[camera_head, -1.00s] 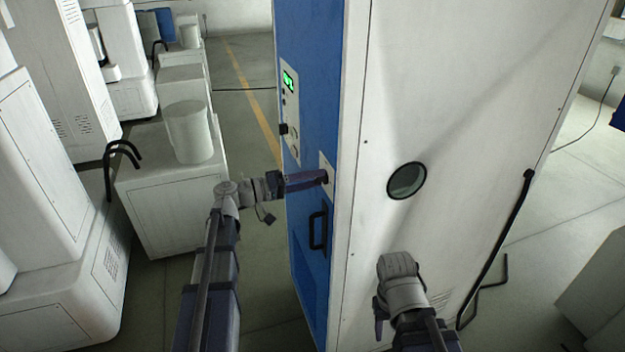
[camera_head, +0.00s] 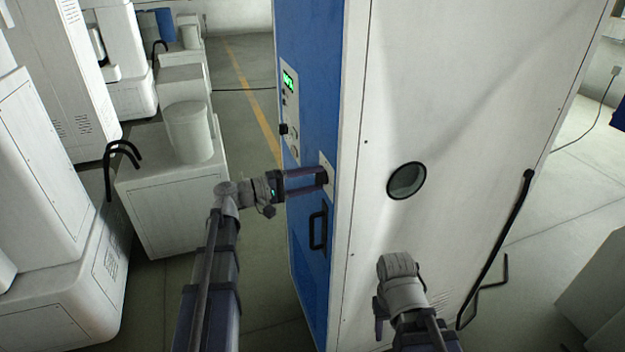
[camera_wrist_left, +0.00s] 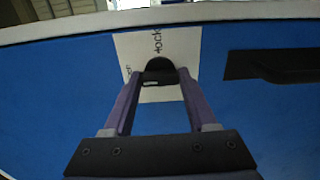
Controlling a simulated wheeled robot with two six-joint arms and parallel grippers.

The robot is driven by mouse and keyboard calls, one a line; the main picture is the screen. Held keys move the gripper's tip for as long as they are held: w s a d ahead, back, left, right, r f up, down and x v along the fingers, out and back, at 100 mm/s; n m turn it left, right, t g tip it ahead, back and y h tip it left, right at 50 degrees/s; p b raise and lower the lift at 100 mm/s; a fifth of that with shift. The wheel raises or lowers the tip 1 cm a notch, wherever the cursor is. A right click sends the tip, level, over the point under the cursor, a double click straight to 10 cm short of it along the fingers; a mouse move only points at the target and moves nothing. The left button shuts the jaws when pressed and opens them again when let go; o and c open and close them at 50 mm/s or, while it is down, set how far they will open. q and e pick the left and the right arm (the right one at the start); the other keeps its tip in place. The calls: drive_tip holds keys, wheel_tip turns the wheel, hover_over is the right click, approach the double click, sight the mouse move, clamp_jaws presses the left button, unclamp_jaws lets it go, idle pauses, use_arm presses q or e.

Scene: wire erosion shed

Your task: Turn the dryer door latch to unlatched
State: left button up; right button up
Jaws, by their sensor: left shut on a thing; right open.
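The dryer is a tall cabinet with a blue door face (camera_head: 318,110) and a white side. The door latch is a small black knob (camera_wrist_left: 159,66) on a white label plate (camera_wrist_left: 182,44) with partly readable lettering; the plate also shows at the right edge of the blue face in the head view (camera_head: 326,163). My left gripper (camera_head: 322,178) is shut on the latch knob, its two fingers on either side of it in the left wrist view (camera_wrist_left: 159,80). The fingers hide part of the knob. My right gripper, low in front of the white side, is mostly hidden behind its wrist.
A black door handle (camera_head: 318,230) sits below the latch. A control panel with a green display (camera_head: 289,82) is above it. The white side panel has a round window (camera_head: 407,180). White machines (camera_head: 165,190) stand to the left across an aisle.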

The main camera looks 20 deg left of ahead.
idle(0.3)
use_arm(q)
drive_tip(key=o, duration=1.4)
drive_tip(key=shift+c, duration=0.2)
drive_tip(key=v, duration=0.7)
drive_tip(key=shift+s+a, duration=0.25)
drive_tip(key=shift+a, duration=0.1)
drive_tip(key=shift+f, duration=0.1)
